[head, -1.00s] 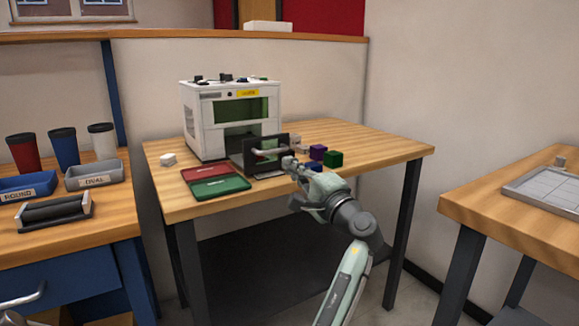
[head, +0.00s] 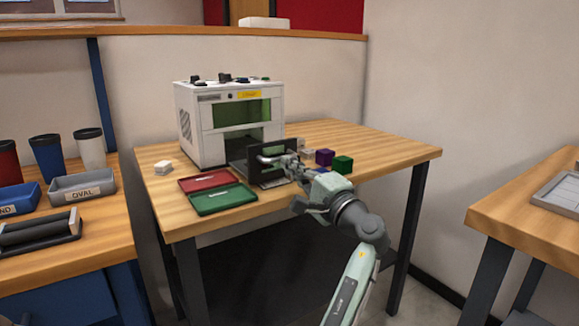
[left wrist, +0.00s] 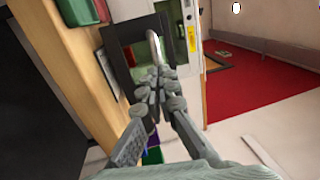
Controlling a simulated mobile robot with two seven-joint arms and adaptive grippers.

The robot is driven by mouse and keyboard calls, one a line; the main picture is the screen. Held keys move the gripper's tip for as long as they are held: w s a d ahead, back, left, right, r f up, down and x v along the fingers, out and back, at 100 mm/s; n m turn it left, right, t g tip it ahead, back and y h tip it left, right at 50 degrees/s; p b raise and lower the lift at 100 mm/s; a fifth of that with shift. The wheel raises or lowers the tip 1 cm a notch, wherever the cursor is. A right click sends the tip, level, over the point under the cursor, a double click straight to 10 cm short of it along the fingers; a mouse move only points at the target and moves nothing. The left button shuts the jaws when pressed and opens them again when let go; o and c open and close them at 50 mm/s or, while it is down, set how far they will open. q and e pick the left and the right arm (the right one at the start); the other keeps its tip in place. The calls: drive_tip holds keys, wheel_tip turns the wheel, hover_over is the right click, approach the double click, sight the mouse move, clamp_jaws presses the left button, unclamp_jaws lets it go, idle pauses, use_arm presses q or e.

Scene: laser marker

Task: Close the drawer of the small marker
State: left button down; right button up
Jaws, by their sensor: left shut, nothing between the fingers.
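The small marker is a white box-shaped machine (head: 212,150) with a green window, standing on the wooden table. Its drawer (head: 263,175) sticks out at the front, with a dark front panel and a light bar handle. In the left wrist view the dark drawer front (left wrist: 117,35) and the curved handle (left wrist: 157,45) are just ahead of the fingers. My left gripper (head: 288,162) is shut and empty, with its fingertips at the handle's near end. In the left wrist view the fingertips (left wrist: 157,82) overlap the handle's end; I cannot tell if they touch.
Red (head: 205,180) and green (head: 222,198) trays lie left of the drawer. Purple (head: 325,156) and green (head: 342,164) cubes sit right of my gripper. A white block (head: 163,167) is at the table's left. Side tables (head: 100,225) stand left and right.

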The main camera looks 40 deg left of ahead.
sight(267, 152)
idle(0.4)
use_arm(q)
drive_tip(key=x, duration=0.2)
drive_tip(key=f+x, duration=0.1)
drive_tip(key=x, duration=0.5)
drive_tip(key=shift+w+f, duration=0.15)
drive_tip(key=x, duration=0.3)
drive_tip(key=shift+f, duration=0.25)
drive_tip(key=shift+w+a, duration=0.15)
drive_tip(key=shift+a, duration=0.2)
use_arm(e)
drive_tip(key=shift+w+a+r+t, duration=0.25)
drive_tip(key=shift+w+a+t, duration=0.1)
drive_tip(key=shift+a, duration=0.25)
drive_tip(key=shift+w+r, duration=0.1)
drive_tip(key=shift+w, duration=0.05)
